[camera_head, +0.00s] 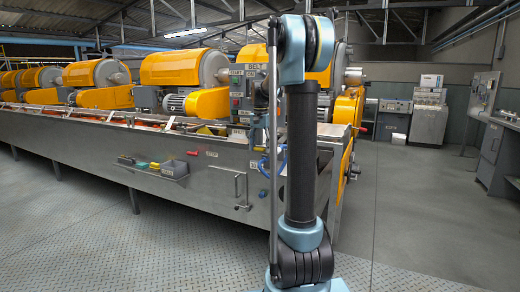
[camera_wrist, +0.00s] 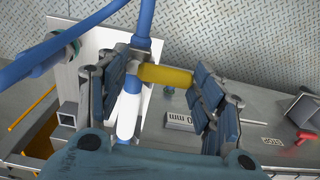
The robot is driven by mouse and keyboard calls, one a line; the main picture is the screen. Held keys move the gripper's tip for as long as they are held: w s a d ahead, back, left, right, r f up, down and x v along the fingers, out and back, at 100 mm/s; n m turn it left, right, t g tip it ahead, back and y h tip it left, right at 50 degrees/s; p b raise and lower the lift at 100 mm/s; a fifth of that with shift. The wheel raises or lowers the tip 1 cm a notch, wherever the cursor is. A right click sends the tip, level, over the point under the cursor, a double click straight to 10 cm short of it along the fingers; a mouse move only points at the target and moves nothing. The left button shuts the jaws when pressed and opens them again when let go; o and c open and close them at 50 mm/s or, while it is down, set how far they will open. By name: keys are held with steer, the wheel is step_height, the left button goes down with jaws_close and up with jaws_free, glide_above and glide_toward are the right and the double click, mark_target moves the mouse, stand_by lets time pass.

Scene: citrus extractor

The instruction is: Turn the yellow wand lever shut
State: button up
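The yellow wand lever (camera_wrist: 166,75) shows in the wrist view as a short, thick yellow bar. It runs right from a fitting on a blue and white wand or pipe (camera_wrist: 131,105). My gripper (camera_wrist: 160,80) is open, with one dark blue padded finger on each side. The lever lies across the gap between the fingers, its right end close to the right finger; I cannot tell whether they touch. The left finger is beside the wand.
A long steel machine frame (camera_head: 215,180) with yellow-covered motors fills the left. A grey tray (camera_head: 174,168) hangs on its side. In the wrist view, a blue hose (camera_wrist: 60,42) crosses the upper left, and a labelled grey block (camera_wrist: 180,122) sits below the lever. Floor at right is clear.

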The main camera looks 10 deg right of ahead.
steer(key=shift+o, duration=1.3)
step_height(320, 180, up, 12)
